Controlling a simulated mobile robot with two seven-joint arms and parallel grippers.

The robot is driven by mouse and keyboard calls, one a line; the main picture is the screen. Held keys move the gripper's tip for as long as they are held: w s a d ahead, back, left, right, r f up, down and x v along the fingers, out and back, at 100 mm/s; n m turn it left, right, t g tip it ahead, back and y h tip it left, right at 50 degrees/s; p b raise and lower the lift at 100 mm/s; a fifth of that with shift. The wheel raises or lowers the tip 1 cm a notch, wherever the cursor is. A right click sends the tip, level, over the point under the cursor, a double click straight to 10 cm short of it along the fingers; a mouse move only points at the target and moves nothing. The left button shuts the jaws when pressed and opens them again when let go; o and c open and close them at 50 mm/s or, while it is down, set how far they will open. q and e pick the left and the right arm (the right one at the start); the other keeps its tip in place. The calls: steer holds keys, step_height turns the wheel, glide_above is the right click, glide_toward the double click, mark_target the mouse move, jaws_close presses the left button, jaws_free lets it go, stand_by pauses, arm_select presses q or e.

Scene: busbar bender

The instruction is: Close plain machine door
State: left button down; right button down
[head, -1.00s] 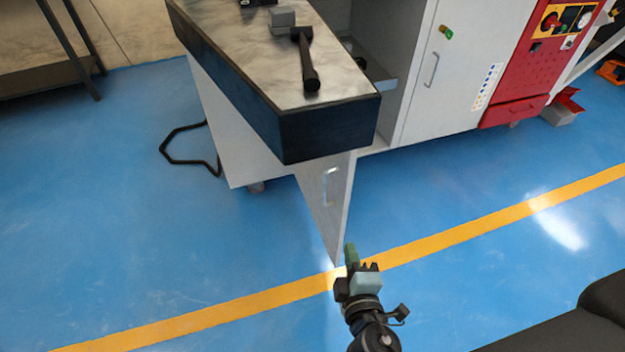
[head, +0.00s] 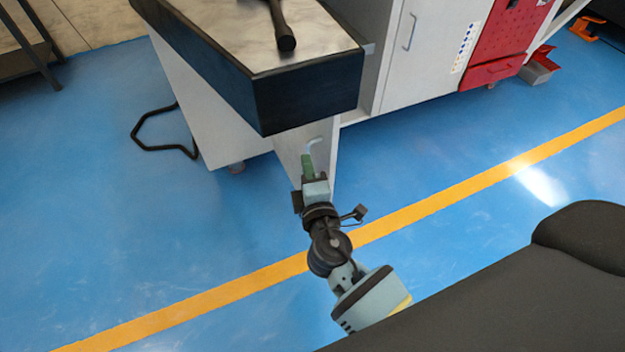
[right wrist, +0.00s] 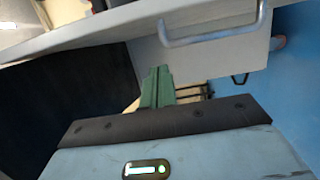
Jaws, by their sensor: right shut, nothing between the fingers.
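The plain machine door (head: 290,155) is a light grey panel standing open below the overhanging worktop, swung out from the white machine. Its pale bar handle (head: 316,143) shows just beyond my right gripper (head: 307,160). The right gripper's green fingers are shut and empty, in front of the door's face and partly covering it. In the right wrist view the handle (right wrist: 212,38) is above and to the right of the shut green fingers (right wrist: 157,88), apart from them in the picture. Whether the fingers touch the door cannot be told. My left gripper is out of view.
The dark-edged worktop (head: 310,95) overhangs the door, with a hammer (head: 284,35) on it. A second door (head: 415,55) on the machine is shut, beside a red panel (head: 505,40). A black bent bar (head: 150,147) sticks out at left. The blue floor in front is clear.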

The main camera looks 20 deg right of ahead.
mark_target(323, 150)
steer(key=shift+w+d+p, duration=0.25)
steer(key=shift+w+d, duration=0.55)
steer(key=shift+d, duration=0.35)
steer(key=shift+w+d+p, duration=0.2)
steer(key=shift+w+d, duration=0.6)
steer(key=shift+d, duration=0.35)
steer(key=shift+d, duration=0.15)
